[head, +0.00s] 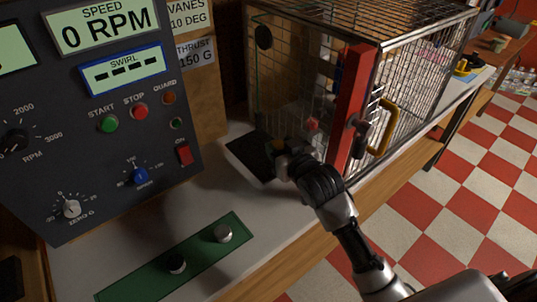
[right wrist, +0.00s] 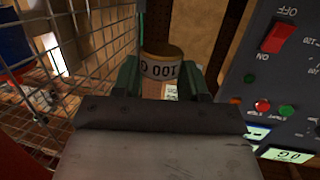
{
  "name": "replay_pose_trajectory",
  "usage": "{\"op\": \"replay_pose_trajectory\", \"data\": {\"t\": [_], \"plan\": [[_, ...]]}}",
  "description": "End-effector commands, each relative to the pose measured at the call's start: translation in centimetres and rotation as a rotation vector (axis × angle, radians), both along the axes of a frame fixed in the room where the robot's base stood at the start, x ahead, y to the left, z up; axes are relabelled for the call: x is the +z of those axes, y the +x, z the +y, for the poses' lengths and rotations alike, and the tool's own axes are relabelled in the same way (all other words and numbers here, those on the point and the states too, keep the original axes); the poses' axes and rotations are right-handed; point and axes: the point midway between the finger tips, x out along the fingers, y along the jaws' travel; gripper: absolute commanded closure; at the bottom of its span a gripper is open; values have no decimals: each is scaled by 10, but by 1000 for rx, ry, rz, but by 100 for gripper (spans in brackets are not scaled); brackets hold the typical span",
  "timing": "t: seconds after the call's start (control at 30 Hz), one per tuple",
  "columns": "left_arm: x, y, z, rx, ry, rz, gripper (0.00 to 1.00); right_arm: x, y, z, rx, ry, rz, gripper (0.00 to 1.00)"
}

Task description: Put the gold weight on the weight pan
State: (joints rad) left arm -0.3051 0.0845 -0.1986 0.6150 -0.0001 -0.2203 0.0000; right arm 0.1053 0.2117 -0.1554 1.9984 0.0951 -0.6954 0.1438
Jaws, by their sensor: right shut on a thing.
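The gold weight (right wrist: 162,68), marked 100 G, is between the green fingertips of my right gripper (right wrist: 162,82) in the right wrist view. My right gripper (head: 283,147) is shut on it. In the head view a small bit of the gold weight (head: 278,144) shows at the fingertips. A black square plate (head: 248,153), which looks like the weight pan, lies on the bench before the cage. The gripper is over its right side and hides part of it. I cannot tell whether the weight touches the plate. My left gripper is not in view.
A wire cage (head: 410,95) with a red post (head: 352,110) and yellow handle (head: 382,127) stands close right of the gripper. The control panel (head: 100,130) is at left. A green strip (head: 200,252) holding a black and a silver weight lies in front.

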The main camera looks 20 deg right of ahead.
Motion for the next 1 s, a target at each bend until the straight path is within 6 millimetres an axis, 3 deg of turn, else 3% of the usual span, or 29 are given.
{"op": "replay_pose_trajectory", "data": {"t": [0.1, 0.3, 0.6, 1.0], "plan": [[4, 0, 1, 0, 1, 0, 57, -13, 23, 10, 1, 2, 0, 82], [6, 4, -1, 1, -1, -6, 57, -26, 40, 18, 0, 1, -1, 82], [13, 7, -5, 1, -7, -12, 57, -63, 40, 18, -1, 0, 1, 82], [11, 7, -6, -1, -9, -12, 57, -70, 40, 18, -1, 0, -1, 82]]}}
